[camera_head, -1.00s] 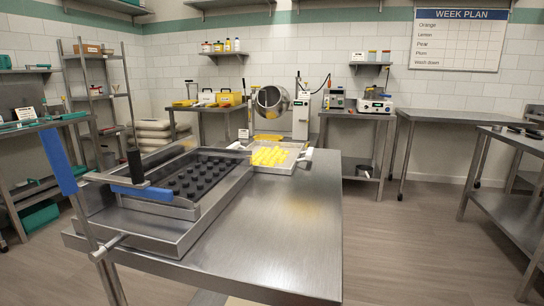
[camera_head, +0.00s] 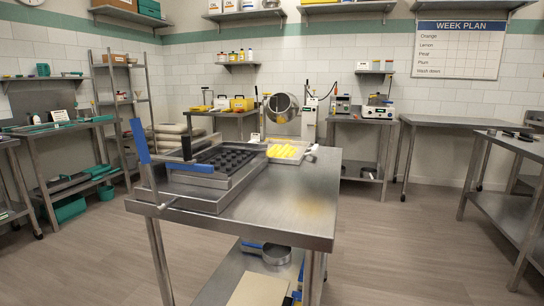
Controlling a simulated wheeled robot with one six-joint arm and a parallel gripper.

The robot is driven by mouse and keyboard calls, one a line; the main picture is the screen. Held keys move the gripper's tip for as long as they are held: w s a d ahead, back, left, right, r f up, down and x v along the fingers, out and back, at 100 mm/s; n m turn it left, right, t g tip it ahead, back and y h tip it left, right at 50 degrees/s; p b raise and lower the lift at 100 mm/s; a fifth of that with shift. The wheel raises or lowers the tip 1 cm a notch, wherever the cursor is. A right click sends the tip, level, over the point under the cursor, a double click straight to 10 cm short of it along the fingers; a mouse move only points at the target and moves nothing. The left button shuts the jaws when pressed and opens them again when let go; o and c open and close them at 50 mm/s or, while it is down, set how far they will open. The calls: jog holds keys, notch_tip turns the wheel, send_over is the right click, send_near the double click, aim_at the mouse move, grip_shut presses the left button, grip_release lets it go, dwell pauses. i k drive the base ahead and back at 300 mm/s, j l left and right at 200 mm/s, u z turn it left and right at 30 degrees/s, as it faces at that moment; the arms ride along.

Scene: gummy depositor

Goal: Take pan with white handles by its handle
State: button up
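A shallow pale metal pan (camera_head: 270,157) holding yellow pieces (camera_head: 287,151) lies at the far end of the steel table (camera_head: 275,200). A whitish handle-like part (camera_head: 312,151) sticks out at its right side. Its left side is partly hidden behind the depositor. The depositor (camera_head: 200,195) stands nearer on the same table, with a black block of round studs (camera_head: 225,160) and an upright blue lever (camera_head: 140,141). My gripper is not in view, and nothing in the picture touches the pan.
The table's right half is bare. A round metal vessel (camera_head: 275,256) sits on its lower shelf. The floor (camera_head: 415,235) to the right is clear up to a side bench (camera_head: 510,165). A tilted drum machine (camera_head: 281,108) stands behind, among benches along the wall.

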aim_at(288, 152)
jog(key=i+l+u, duration=0.15)
jog(key=u, duration=1.05)
jog(key=i+l, duration=0.15)
jog(key=l, duration=0.45)
jog(key=i+l, duration=0.15)
jog(key=l, duration=0.45)
jog(key=i+l, duration=0.15)
jog(key=l, duration=0.45)
jog(key=i+l, duration=0.15)
jog(key=l, duration=0.45)
jog(key=i+l, duration=0.15)
jog(key=l, duration=0.45)
jog(key=i+l, duration=0.2)
jog(key=l, duration=0.4)
jog(key=i+l, duration=0.15)
jog(key=l, duration=0.45)
jog(key=i+l, duration=0.15)
jog(key=l, duration=0.45)
